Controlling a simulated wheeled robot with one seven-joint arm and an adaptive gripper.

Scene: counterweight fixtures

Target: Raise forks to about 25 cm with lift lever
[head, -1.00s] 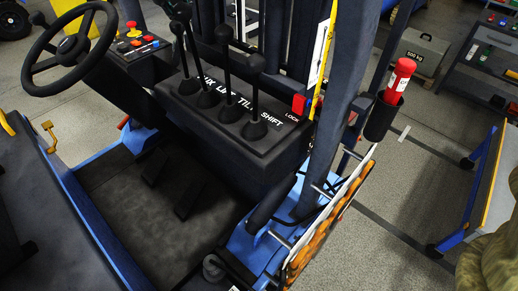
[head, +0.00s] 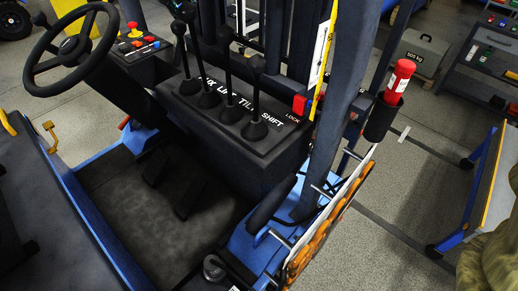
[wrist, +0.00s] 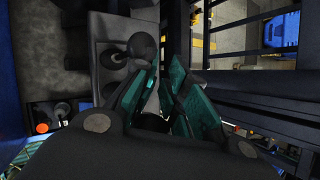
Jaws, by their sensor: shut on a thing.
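Four black levers stand on the panel marked AUX, LIFT, TILT, SHIFT (head: 235,100) in the head view. The lift lever (head: 201,72) is second from the left, with the tilt lever (head: 227,75) and shift lever (head: 257,95) to its right. In the wrist view my gripper (wrist: 155,95) has its teal fingers closed around a dark control lever (wrist: 153,122), mostly hidden between them. I cannot read which lever it is there. A round black knob (wrist: 142,48) stands free just beyond the fingertips. I cannot make out my gripper in the head view. The forks are not visible.
A steering wheel (head: 70,50) and a red stop button (head: 133,28) are left of the levers. A red LOCK block (head: 300,104) sits at the panel's right end. The dark mast post (head: 345,90) and a red cylinder (head: 400,78) stand farther right.

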